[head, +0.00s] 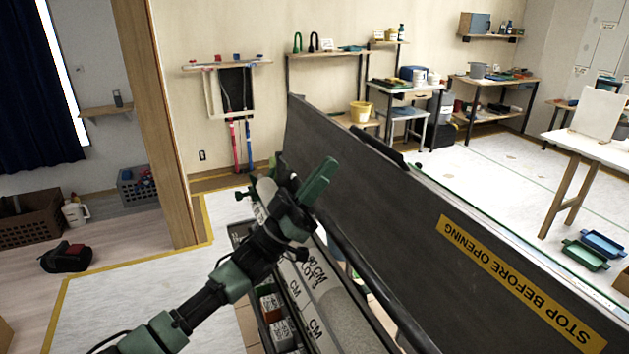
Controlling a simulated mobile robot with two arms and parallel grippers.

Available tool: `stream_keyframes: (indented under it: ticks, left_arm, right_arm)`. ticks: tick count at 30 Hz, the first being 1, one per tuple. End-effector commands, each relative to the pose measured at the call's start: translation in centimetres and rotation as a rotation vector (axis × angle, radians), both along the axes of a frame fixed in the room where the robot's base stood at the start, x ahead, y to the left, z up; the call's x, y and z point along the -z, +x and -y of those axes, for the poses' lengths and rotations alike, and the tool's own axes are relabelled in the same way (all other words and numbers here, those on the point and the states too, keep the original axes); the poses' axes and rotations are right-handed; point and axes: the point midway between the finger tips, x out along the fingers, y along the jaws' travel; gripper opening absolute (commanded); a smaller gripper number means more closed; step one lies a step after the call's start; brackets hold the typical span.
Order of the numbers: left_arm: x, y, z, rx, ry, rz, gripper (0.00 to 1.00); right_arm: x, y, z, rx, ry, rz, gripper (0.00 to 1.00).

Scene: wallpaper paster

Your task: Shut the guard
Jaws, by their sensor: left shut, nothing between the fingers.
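The guard (400,228) is a long dark grey panel with a yellow label reading "STOP BEFORE OPENING". It stands raised and tilted, running from the middle of the view to the lower right. Below it on the left, the machine's bed (375,335) is uncovered, with a pale roll (318,290) marked "CM" in it. My left gripper (322,180) is shut and empty, in front of the guard's inner face near its far end. I cannot tell whether it touches the panel. My left arm hides part of the bed. My right gripper is out of view.
A wooden post (165,130) stands at the left. Small boxes (275,315) lie beside the roll. A white-topped table (590,145) and trays (585,255) are at the right.

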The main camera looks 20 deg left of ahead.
Motion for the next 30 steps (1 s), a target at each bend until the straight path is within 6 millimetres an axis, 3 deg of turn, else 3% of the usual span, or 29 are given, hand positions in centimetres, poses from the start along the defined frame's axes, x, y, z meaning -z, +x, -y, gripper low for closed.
stream_keyframes:
  ticks: [1, 5, 13, 30]
  left_arm:
    - [-1.4, 0.5, 0.6, 0.001, -0.001, 0.003, 0.00]
    - [-3.0, 1.8, 1.8, 0.001, -0.001, 0.000, 0.00]
    - [-2.6, 4.1, 4.0, 0.000, -0.001, -0.001, 0.00]
    - [-2.6, 4.6, 4.6, 0.000, 0.011, -0.011, 0.00]
  right_arm:
    - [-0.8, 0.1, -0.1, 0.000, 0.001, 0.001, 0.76]
    - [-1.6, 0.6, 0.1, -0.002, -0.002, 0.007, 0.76]
    - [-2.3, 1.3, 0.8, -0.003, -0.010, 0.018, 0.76]
    - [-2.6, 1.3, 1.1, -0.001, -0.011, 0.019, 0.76]
